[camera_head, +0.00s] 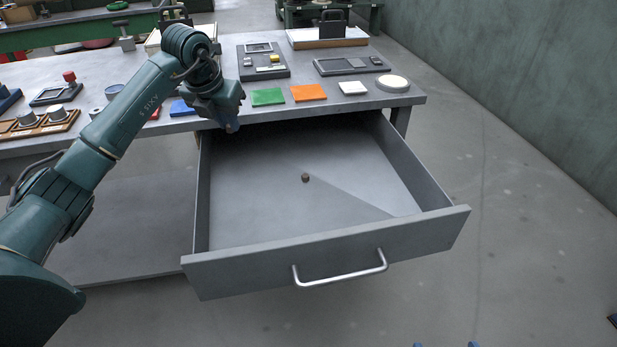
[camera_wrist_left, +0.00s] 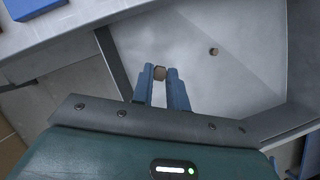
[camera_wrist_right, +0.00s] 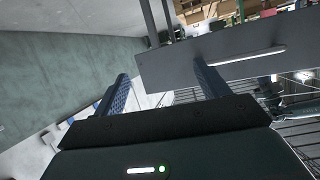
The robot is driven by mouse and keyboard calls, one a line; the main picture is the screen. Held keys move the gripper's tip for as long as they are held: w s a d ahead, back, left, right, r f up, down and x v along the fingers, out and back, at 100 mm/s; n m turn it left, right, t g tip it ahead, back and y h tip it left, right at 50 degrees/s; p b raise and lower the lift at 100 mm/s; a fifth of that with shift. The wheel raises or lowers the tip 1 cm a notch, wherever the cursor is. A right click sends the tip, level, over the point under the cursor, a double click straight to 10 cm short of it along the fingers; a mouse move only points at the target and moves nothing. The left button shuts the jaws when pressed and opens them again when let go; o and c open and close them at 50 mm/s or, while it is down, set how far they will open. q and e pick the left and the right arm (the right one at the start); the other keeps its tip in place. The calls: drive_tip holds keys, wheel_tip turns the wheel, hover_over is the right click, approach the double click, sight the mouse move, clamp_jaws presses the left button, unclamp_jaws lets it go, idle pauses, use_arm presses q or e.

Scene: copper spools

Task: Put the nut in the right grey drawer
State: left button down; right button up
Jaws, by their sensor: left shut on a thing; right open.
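The grey drawer (camera_head: 330,262) is pulled far open under the table. One small brown nut (camera_head: 305,177) lies on the drawer floor near the middle; it also shows in the left wrist view (camera_wrist_left: 214,51). My left gripper (camera_head: 232,125) is over the left back part of the open drawer. In the left wrist view, its blue fingers (camera_wrist_left: 160,75) are shut on another small brown nut (camera_wrist_left: 160,72), held at the fingertips above the drawer floor. My right gripper (camera_wrist_right: 165,82) is open and empty, outside the drawer front.
The drawer's side walls and handle (camera_head: 340,275) stick out.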

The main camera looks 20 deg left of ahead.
use_arm(q)
drive_tip(key=b, duration=0.3)
hover_over(243, 183)
drive_tip(key=s, duration=0.1)
wheel_tip(243, 183, down, 7)
drive_tip(key=f+b, duration=0.1)
drive_tip(key=f, duration=0.8)
drive_tip(key=shift+s+b, duration=0.2)
drive_tip(key=shift+b, duration=0.2)
use_arm(e)
drive_tip(key=shift+n+y, duration=0.3)
drive_tip(key=shift+n, duration=0.3)
drive_tip(key=f, duration=0.4)
drive_tip(key=shift+w+a, duration=0.3)
drive_tip(key=shift+a, duration=0.05)
use_arm(q)
drive_tip(key=c, duration=1.8)
unclamp_jaws()
drive_tip(key=shift+f, duration=0.1)
drive_tip(key=o, duration=0.4)
